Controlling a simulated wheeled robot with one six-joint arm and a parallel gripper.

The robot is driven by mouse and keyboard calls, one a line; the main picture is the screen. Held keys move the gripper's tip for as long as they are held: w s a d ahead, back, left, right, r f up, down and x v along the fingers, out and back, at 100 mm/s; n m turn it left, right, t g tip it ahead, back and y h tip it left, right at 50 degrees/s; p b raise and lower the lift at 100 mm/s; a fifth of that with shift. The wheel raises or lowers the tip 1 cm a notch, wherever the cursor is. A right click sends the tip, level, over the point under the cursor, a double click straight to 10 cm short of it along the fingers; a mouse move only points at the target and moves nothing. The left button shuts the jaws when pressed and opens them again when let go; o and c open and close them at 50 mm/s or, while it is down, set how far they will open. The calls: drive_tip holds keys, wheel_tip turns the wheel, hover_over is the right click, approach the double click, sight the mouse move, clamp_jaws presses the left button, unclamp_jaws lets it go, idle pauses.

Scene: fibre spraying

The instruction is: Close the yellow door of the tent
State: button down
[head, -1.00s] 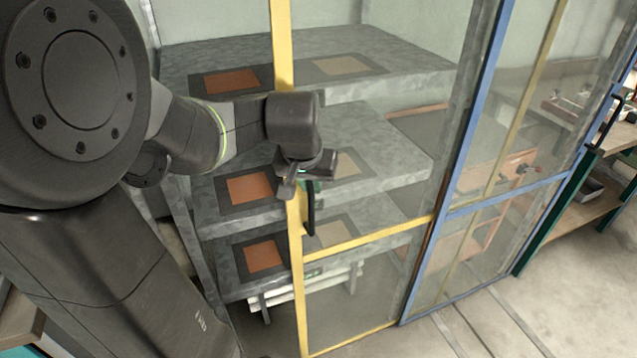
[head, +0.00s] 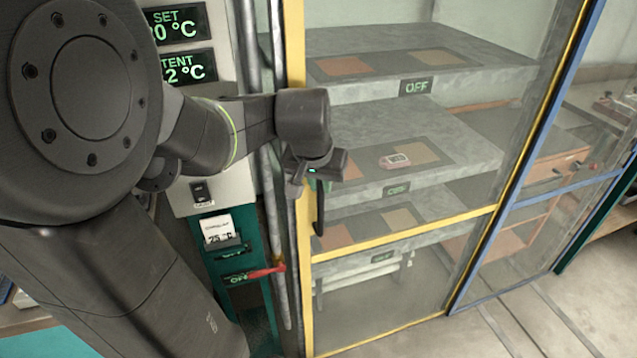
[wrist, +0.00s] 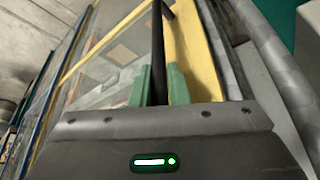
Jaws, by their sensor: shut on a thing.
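The yellow door (head: 400,231) is a glazed panel in a yellow frame, and it covers the front of the tent's shelves in the head view. Its left upright with a black handle (head: 320,208) stands close beside the tent's grey post (head: 279,240); I cannot tell whether they touch. My gripper (head: 318,184) is at this handle. In the wrist view the green fingers (wrist: 158,84) are shut on the black bar, next to the yellow frame (wrist: 192,55).
A control panel (head: 237,120) with green displays and a red lever (head: 265,272) stands left of the door. A blue-framed door (head: 545,190) is at the right. Shelves (head: 430,130) with brown squares show behind the glass. Floor at the lower right is clear.

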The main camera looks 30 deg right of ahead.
drive_tip(key=shift+a+f, duration=0.1)
drive_tip(key=shift+a, duration=0.05)
drive_tip(key=c, duration=1.4)
unclamp_jaws()
drive_tip(key=shift+a, duration=0.2)
drive_tip(key=shift+d, duration=0.1)
drive_tip(key=v, duration=1.4)
drive_tip(key=shift+w+d, duration=0.15)
drive_tip(key=x, duration=1.3)
drive_tip(key=shift+d+f, duration=0.15)
drive_tip(key=shift+f, duration=0.25)
